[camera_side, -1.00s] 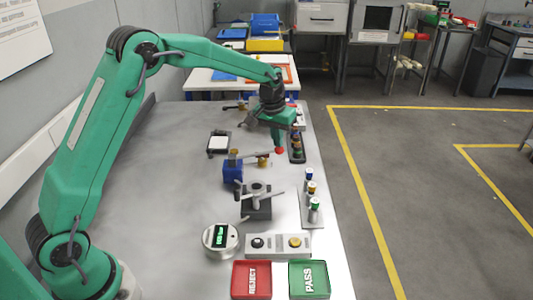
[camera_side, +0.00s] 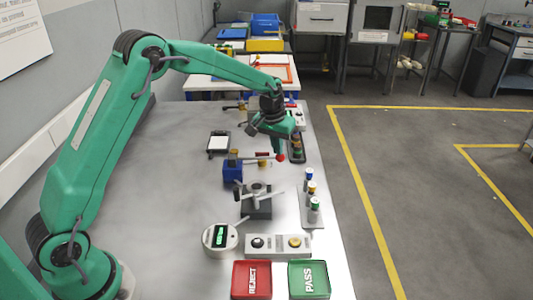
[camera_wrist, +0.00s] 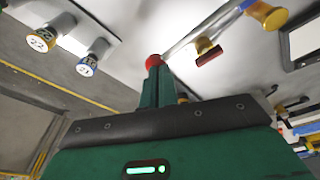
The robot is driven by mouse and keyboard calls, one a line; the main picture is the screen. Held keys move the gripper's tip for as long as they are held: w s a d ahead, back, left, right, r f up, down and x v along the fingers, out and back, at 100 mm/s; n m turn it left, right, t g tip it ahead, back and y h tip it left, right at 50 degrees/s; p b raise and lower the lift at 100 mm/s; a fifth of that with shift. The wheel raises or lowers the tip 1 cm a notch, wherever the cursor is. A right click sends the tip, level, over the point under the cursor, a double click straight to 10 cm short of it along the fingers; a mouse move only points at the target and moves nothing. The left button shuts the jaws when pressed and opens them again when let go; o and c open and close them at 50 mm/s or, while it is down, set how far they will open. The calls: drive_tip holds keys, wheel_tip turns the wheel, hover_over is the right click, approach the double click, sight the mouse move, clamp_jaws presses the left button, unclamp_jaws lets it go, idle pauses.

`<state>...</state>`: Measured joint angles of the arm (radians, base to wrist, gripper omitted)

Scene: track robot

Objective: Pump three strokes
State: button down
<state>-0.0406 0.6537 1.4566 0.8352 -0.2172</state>
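The pump is a blue block (camera_side: 232,172) on the bench. Its lever (camera_side: 255,158) runs right from it, about level, and ends in a red knob (camera_side: 281,157). My gripper (camera_side: 279,149) points down with its fingertips at the red knob. In the wrist view the green fingers (camera_wrist: 157,72) are close together, and the red knob (camera_wrist: 153,60) shows at their tips. The fingers look shut against the knob rather than spread around it. A round gauge (camera_side: 220,251) with a green digital display stands in front; I cannot read its digits.
A clamp-like fixture (camera_side: 257,209) stands in front of the pump. Several small cylinders stand on a rack (camera_side: 312,221) to the right. A two-button box (camera_side: 279,254), a red REJECT tray (camera_side: 252,294) and a green PASS tray (camera_side: 309,294) are nearest. The bench's left is clear.

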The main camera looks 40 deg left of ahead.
drive_tip(key=shift+f, duration=0.65)
drive_tip(key=shift+r, duration=0.15)
wheel_tip(320, 180, up, 10)
idle(1.4)
drive_tip(key=shift+r, duration=0.1)
idle(0.4)
